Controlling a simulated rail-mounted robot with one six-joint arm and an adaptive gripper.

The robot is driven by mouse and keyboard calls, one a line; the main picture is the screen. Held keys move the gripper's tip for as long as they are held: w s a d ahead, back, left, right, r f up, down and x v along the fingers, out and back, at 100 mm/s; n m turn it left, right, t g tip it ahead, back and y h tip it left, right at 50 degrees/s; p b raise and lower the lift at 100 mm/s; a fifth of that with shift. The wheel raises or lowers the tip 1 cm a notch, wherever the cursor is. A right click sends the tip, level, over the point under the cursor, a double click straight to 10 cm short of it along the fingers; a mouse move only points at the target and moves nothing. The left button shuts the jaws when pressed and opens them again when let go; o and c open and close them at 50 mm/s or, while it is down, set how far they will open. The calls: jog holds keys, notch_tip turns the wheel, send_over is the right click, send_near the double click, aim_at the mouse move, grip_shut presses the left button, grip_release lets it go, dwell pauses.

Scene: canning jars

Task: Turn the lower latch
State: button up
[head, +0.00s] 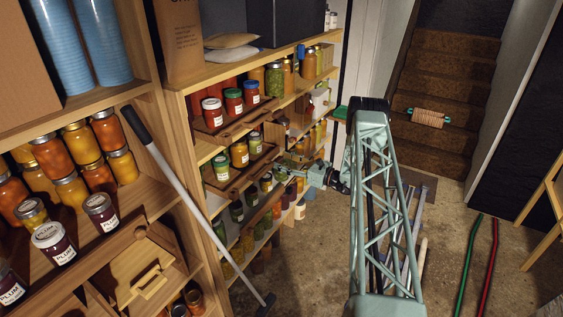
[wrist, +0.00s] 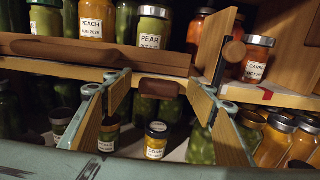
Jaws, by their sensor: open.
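My gripper (wrist: 163,96) is open, its two wood-padded fingers apart in the wrist view. A dark brown rounded wooden block (wrist: 153,88), which looks like a latch, lies level below the shelf edge, between and beyond the fingertips. I cannot tell whether the fingers touch it. A lighter upright wooden piece with a round knob (wrist: 234,54) stands above the right finger; I cannot tell whether it is another latch. In the head view my gripper (head: 288,163) reaches left to the jar shelves; the block there is too small to make out.
A leaning pole (head: 195,205) crosses before the shelves. Stairs (head: 440,90) rise at the back. Green and red rods (head: 478,265) lie on the floor at right.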

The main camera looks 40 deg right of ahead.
jog(key=shift+w+a, duration=0.2)
jog(key=shift+w, duration=0.35)
jog(key=shift+c, duration=0.8)
jog(key=c, duration=0.7)
